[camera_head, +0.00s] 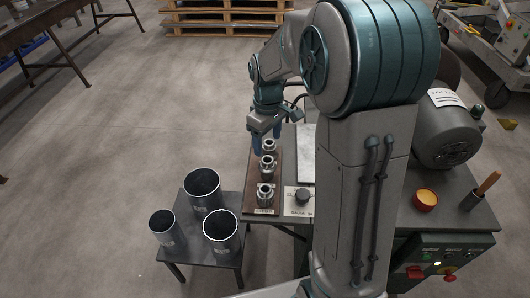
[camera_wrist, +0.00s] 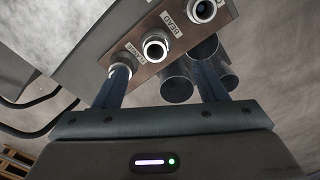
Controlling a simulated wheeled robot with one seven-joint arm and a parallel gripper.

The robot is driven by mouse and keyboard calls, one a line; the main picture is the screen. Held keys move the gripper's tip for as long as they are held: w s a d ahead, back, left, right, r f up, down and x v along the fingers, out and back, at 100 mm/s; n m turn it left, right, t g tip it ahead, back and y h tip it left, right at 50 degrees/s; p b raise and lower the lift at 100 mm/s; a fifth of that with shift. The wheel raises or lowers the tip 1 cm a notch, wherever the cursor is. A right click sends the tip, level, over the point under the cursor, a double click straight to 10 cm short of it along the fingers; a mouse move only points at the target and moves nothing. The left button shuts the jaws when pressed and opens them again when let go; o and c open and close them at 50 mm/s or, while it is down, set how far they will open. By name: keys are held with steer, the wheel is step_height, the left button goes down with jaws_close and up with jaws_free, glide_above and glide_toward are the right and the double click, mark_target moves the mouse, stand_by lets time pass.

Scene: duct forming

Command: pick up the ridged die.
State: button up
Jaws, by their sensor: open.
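Three metallic dies stand in a row on a brown labelled board (camera_head: 249,203): a far one (camera_head: 269,146), a middle one (camera_head: 267,163) and a near one (camera_head: 265,191). I cannot tell clearly which is ridged. In the wrist view the middle die (camera_wrist: 155,47) sits by a label that seems to read BEAD, and another (camera_wrist: 204,10) is at the top edge. The far die (camera_wrist: 121,70) is partly hidden behind the left finger. My gripper (camera_head: 267,140) is open and empty, fingers pointing down at the far end of the board.
Three dark open tubes (camera_head: 221,230) stand on a low table (camera_head: 190,248) left of the board. A black knob (camera_head: 302,196) on a plate is right of the board.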

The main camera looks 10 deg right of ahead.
mark_target(267, 169)
step_height(267, 169, down, 8)
steer(key=shift+w+f, duration=0.1)
steer(key=shift+f, duration=0.1)
steer(key=shift+w+d+f, duration=0.1)
steer(key=shift+w+f, duration=0.1)
steer(key=shift+f, duration=1.15)
steer(key=shift+w+d+f, duration=0.1)
steer(key=shift+w+f, duration=0.05)
steer(key=shift+f, duration=1.15)
steer(key=c, duration=1.4)
